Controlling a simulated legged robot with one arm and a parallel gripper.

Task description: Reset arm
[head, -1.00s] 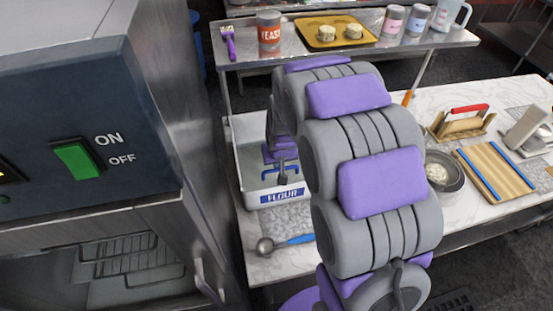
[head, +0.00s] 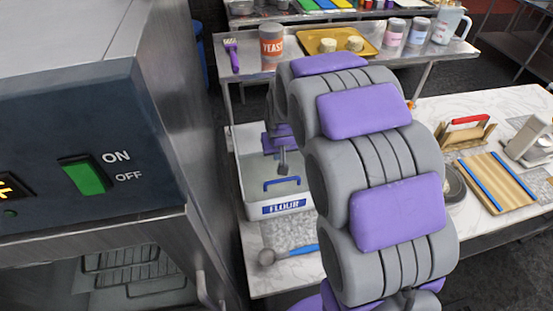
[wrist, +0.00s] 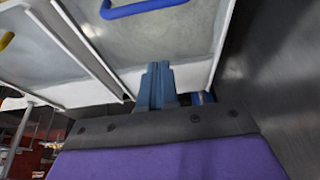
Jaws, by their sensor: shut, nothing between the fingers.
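My gripper (head: 283,168) hangs over the white flour bin (head: 284,207) in the head view. Its fingers, also in the wrist view (wrist: 157,78), are together with nothing between them. A blue handle (head: 282,182) shows inside the bin, nearer the bin's front label and apart from the fingers. It also shows at the top of the wrist view (wrist: 145,9). My arm's thick grey and purple links fill the middle of the head view and hide part of the counter.
A steel oven (head: 150,120) with a green switch stands close on the left. A scoop with a blue handle (head: 303,250) lies on the marble counter (head: 270,283). A back shelf holds a yeast can (head: 271,45) and a yellow tray (head: 365,46). A striped board (head: 493,182) lies at right.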

